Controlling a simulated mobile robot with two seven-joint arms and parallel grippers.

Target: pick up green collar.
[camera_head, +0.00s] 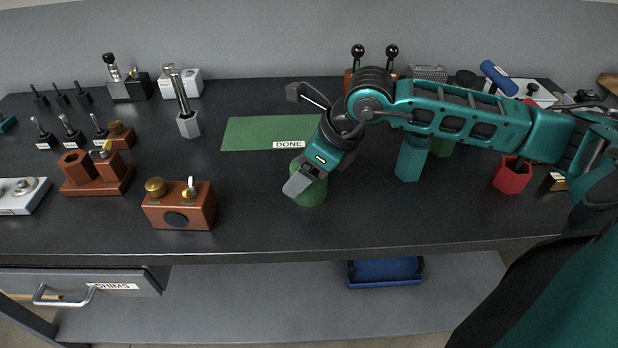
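A round green piece (312,196), which looks like the green collar, stands on the dark bench near the middle. Its upper left part is hidden by a finger of my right gripper (303,138). My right arm reaches in from the right, and its gripper is open with the fingers wide apart. The lower finger overlaps the green piece in the picture; I cannot tell whether they touch. No object shows between the fingers. My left gripper is not in view.
A green mat (245,132) marked DONE lies behind. A brown box (196,214) with a knob stands at the front left. A teal block (410,160) and a red hexagonal cup (512,178) stand to the right under my arm. The front middle bench is clear.

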